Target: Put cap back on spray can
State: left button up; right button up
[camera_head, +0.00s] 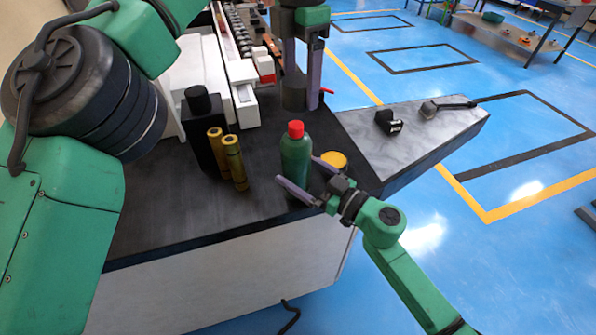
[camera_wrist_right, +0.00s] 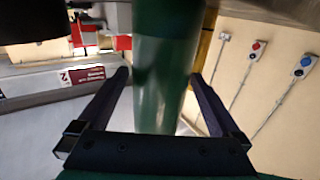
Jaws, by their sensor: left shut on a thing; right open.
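The green spray can (camera_head: 296,160) stands upright near the table's front edge, with a bare red top (camera_head: 295,129). My right gripper (camera_head: 297,171) is open, with its fingers on either side of the can body. In the right wrist view, the can (camera_wrist_right: 163,85) fills the gap between the fingers (camera_wrist_right: 158,76). My left gripper (camera_head: 301,85) is above and behind the can, pointing down. The piece is apart from the can.
Two brass-coloured cylinders (camera_head: 235,160) and a black bottle-like object (camera_head: 197,105) stand left of the can on the dark table (camera_head: 180,215). A yellow round object (camera_head: 334,159) sits right of it. A small black item (camera_head: 388,122) and a handled tool (camera_head: 447,106) lie on the grey slab (camera_head: 425,135).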

aim_at(298, 123)
pick_arm(q)
jog(key=shift+w+a+f, duration=0.15)
jog(key=shift+w+a, duration=0.15)
jog(key=shift+a, duration=0.05)
pick_arm(e)
jog(key=shift+x, duration=0.85)
pick_arm(q)
jog(key=shift+s+d, duration=0.15)
pick_arm(e)
jog(key=shift+s+d, duration=0.1)
jog(key=shift+s, duration=0.05)
jog(key=c, duration=0.3)
jog(key=shift+d, duration=0.1)
jog(key=c, duration=0.6)
grip_shut()
pick_arm(q)
jog(key=shift+f, duration=2.4)
pick_arm(e)
jog(key=shift+f, duration=0.1)
pick_arm(q)
jog(key=shift+f, duration=0.85)
jog(key=shift+f, duration=0.7)
